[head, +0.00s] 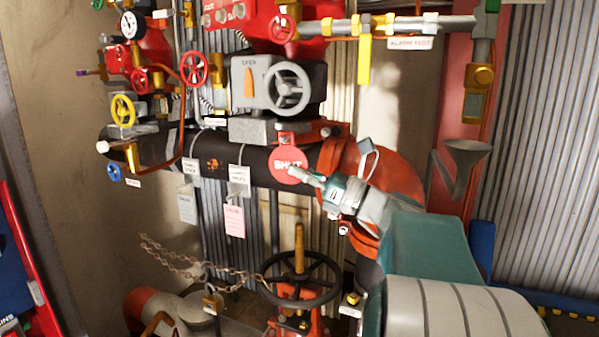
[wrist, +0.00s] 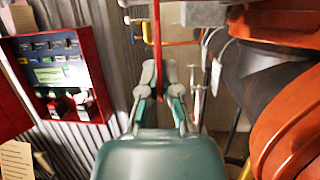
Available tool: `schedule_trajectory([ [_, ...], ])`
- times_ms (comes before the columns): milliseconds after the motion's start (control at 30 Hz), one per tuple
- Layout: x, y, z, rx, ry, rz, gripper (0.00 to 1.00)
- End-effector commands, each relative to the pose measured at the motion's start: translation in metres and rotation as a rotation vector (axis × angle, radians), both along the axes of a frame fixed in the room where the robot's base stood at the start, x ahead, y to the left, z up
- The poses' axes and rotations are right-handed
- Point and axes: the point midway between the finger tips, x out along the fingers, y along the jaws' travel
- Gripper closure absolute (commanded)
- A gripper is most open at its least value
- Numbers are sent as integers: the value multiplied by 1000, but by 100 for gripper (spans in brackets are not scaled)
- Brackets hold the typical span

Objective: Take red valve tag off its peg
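The red valve tag (head: 288,165) is a round disc marked SHUT, hanging below the grey valve body in front of the dark pipe. My gripper (head: 311,176) reaches in from the right, its fingertips at the tag's right edge. In the wrist view, my fingertips (wrist: 160,70) are a small distance apart, one on each side of a thin red strip (wrist: 157,25). The strip looks like the tag seen edge-on. Whether the fingers press on it is not clear. The peg cannot be made out.
The grey valve body (head: 278,85) has a round handwheel just above the tag. An orange pipe elbow (head: 385,165) is close behind my gripper. White paper tags (head: 239,181) hang to the left. A black handwheel (head: 300,280) and a chain (head: 195,262) are below.

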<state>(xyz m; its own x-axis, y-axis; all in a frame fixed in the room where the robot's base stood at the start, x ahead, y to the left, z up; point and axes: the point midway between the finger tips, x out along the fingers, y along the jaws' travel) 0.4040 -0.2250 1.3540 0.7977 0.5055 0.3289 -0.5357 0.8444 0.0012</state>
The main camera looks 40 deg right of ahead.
Motion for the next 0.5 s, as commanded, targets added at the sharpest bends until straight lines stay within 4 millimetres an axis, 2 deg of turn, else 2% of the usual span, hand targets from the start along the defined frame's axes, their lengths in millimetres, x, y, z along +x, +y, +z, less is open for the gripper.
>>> schedule_trajectory([
  [500,-1,3,5,0,0,0,100],
])
